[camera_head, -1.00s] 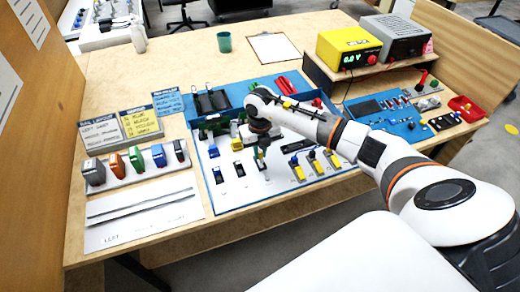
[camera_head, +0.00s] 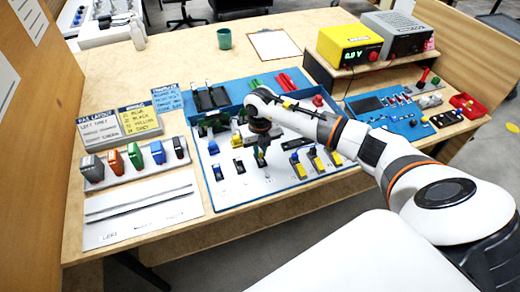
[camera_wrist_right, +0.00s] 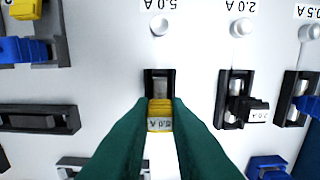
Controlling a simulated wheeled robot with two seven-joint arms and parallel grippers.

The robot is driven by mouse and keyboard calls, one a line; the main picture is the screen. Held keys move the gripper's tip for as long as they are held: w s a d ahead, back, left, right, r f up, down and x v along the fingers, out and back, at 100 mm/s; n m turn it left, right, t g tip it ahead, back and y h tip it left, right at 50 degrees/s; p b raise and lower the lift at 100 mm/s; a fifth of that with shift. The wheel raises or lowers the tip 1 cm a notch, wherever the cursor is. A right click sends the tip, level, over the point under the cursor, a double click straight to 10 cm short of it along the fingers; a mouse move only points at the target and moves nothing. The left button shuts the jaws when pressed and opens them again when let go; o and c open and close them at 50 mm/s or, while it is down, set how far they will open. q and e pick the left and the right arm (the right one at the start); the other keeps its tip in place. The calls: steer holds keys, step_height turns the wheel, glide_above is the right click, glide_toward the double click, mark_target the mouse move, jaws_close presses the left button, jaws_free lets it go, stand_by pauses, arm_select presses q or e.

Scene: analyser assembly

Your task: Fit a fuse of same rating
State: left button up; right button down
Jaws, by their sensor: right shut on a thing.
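My right gripper (camera_wrist_right: 159,104) has its green fingers closed on the two sides of a yellow fuse (camera_wrist_right: 159,125) whose label reads 5.0 A. The fuse lies in line with a black holder (camera_wrist_right: 148,80) below the printed 5.0 A mark; the wrist view cannot tell how deep it sits. Beside it, the 2.0 A holder (camera_wrist_right: 224,98) has a black part labelled 2.0 A (camera_wrist_right: 257,109) at its side. Another holder (camera_wrist_right: 291,97) stands under the 0.5 A mark. In the head view my right gripper (camera_head: 262,160) is over the white panel (camera_head: 248,187). My left gripper is out of view.
A rack of coloured blocks (camera_head: 117,178) and label cards (camera_head: 139,120) stand at the left. A yellow power supply (camera_head: 349,42) sits on a shelf at the back right. A red bin (camera_head: 467,105) lies at the right.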

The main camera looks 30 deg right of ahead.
steer(key=shift+f+b, duration=0.3)
steer(key=shift+f, duration=0.15)
stand_by(0.5)
steer(key=c, duration=1)
jaws_free()
steer(key=shift+r, duration=0.15)
steer(key=shift+r+p, duration=2.6)
steer(key=shift+r, duration=0.85)
steer(key=shift+a+f, duration=0.1)
